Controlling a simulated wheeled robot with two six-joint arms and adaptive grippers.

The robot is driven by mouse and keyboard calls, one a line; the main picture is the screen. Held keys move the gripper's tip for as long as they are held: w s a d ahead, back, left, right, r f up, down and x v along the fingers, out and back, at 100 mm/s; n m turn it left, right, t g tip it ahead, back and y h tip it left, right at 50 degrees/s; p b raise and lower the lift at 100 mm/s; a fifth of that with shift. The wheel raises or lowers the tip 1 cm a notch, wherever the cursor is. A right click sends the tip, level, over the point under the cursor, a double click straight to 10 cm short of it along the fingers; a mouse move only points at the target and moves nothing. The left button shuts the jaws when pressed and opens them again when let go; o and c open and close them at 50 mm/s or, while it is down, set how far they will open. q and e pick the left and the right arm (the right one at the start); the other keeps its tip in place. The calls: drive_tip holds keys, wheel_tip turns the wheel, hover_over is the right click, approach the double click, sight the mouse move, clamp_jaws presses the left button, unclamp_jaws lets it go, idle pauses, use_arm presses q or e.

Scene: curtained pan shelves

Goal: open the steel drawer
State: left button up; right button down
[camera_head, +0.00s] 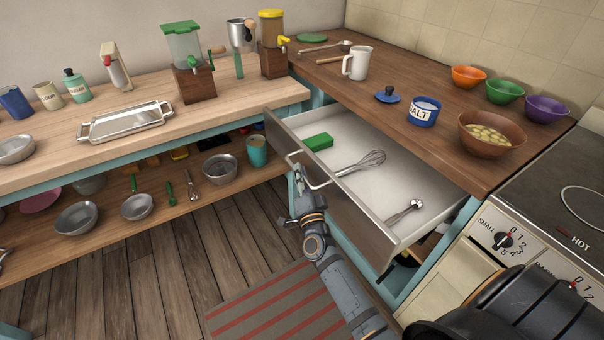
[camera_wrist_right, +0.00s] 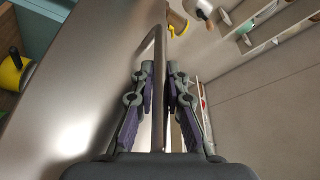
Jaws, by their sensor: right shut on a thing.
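The steel drawer (camera_head: 345,215) stands pulled out from under the dark wooden counter in the head view. A whisk (camera_head: 362,163), a green block (camera_head: 318,142) and a small metal utensil (camera_head: 404,211) lie inside it. My right gripper (camera_head: 296,172) is at the drawer's front, at its bar handle (camera_head: 318,184). In the right wrist view the gripper (camera_wrist_right: 160,80) has its fingers on both sides of the handle (camera_wrist_right: 158,90), shut on it. The drawer's steel front (camera_wrist_right: 80,90) fills the left of that view. My left gripper does not show.
The counter (camera_head: 400,110) above the drawer holds a white mug (camera_head: 357,62), a salt pot (camera_head: 424,112) and several bowls. A stove (camera_head: 560,205) stands at the right. A lower shelf (camera_head: 120,205) with pans is at the left. A striped rug (camera_head: 275,305) lies on the floor.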

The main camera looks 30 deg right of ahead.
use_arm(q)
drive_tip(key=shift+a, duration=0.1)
use_arm(e)
drive_tip(key=shift+f, duration=0.1)
drive_tip(key=c, duration=1.3)
unclamp_jaws()
drive_tip(key=shift+c, duration=0.2)
drive_tip(key=v, duration=1.2)
